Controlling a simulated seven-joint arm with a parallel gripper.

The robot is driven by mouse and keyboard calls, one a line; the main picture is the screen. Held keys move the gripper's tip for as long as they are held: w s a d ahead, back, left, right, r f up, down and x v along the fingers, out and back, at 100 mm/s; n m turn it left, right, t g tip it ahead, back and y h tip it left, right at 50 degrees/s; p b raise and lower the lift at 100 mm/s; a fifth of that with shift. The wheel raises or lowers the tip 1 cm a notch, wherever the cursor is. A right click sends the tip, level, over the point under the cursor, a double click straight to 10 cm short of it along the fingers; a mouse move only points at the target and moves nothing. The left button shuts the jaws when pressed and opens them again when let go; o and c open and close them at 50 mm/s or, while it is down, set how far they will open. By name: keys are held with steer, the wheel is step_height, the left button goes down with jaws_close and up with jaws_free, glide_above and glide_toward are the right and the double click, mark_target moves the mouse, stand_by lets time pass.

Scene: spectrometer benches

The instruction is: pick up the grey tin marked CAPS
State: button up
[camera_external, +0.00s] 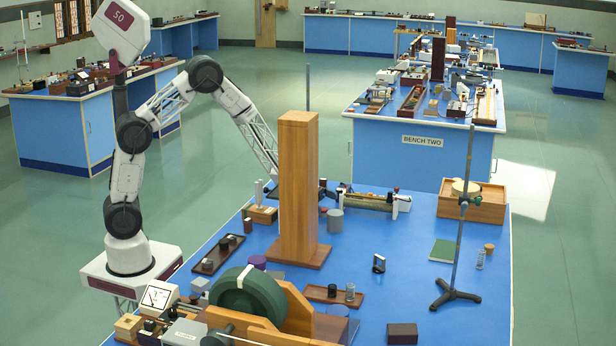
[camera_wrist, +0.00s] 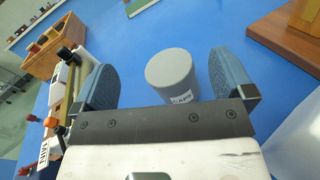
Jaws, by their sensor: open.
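The grey tin (camera_wrist: 172,75) stands upright on the blue bench top in the wrist view. A white label on its side, partly cut off by my gripper body, shows dark lettering that looks like CAPS. My gripper (camera_wrist: 162,68) is open, with one blue-grey finger to the left of the tin and one to its right. In the external view the tin (camera_external: 335,221) is just right of the tall wooden column, which hides most of my gripper.
The wooden column (camera_external: 298,185) stands beside the tin; its base (camera_wrist: 290,35) is at upper right in the wrist view. A long instrument with a brass rod (camera_external: 368,201) lies behind the tin. A wooden box (camera_wrist: 57,45) is at upper left. The bench right of the tin is fairly clear.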

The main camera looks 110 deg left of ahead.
steer(key=n+h, duration=0.1)
steer(key=n, duration=0.1)
glide_toward(342, 216)
steer(key=shift+s+d+f, duration=0.2)
steer(key=shift+s, duration=0.5)
steer(key=shift+x, duration=1.35)
steer(key=shift+w, duration=0.1)
steer(key=shift+a+r+x, duration=0.1)
steer(key=shift+r+x, duration=0.05)
steer(key=shift+x, duration=1.1)
steer(key=shift+a+r+x, duration=0.1)
steer(key=shift+a+x, duration=0.05)
steer(key=shift+x, duration=1.1)
steer(key=shift+w, duration=0.1)
steer(key=c, duration=1.1)
